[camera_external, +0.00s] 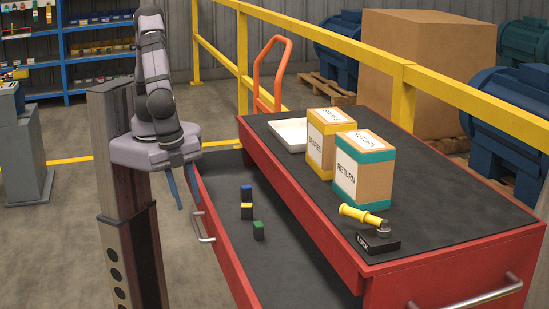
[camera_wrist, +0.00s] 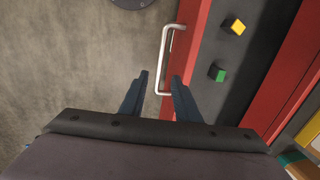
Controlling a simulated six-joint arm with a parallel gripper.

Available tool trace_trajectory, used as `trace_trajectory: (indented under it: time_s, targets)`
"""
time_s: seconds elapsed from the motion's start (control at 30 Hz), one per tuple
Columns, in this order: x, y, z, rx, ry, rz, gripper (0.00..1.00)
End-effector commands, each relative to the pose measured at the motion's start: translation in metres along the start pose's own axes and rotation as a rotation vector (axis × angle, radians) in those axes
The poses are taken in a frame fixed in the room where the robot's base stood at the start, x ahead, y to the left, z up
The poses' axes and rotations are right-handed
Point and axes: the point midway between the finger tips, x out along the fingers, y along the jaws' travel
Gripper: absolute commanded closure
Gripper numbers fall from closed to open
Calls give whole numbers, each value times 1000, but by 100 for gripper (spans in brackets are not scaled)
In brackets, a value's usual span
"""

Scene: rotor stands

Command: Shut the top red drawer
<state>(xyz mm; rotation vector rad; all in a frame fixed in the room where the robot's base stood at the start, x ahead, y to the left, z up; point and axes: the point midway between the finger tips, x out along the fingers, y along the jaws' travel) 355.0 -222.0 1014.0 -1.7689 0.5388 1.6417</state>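The top red drawer (camera_external: 228,262) is pulled out from the red cabinet (camera_external: 315,243), its dark floor showing. Its front also shows in the wrist view (camera_wrist: 190,45). A silver bar handle (camera_external: 203,228) is on the drawer front; it also appears in the wrist view (camera_wrist: 165,60). My gripper (camera_external: 189,206) hangs beside the drawer front, fingers down, tips just above the handle in the outside view. In the wrist view my gripper (camera_wrist: 160,76) is open and empty, with the handle's near end appearing between the fingers. I cannot tell whether they touch.
A blue block (camera_external: 247,192), a yellow block (camera_external: 247,210) and a green block (camera_external: 259,231) are in the drawer. The cabinet top holds two boxes (camera_external: 365,170), a white tray (camera_external: 288,133) and a yellow-handled lock lever (camera_external: 362,214).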

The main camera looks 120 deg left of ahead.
Motion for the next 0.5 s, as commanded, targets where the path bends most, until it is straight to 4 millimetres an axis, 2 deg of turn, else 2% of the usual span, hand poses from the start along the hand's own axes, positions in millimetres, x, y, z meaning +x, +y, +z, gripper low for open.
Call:
trace_trajectory:
  time_s: [0.23, 0.5]
  targets:
    - [11, 0, 0, -1, -3, -1, 71]
    - [45, -1, 1, -1, -4, -1, 71]
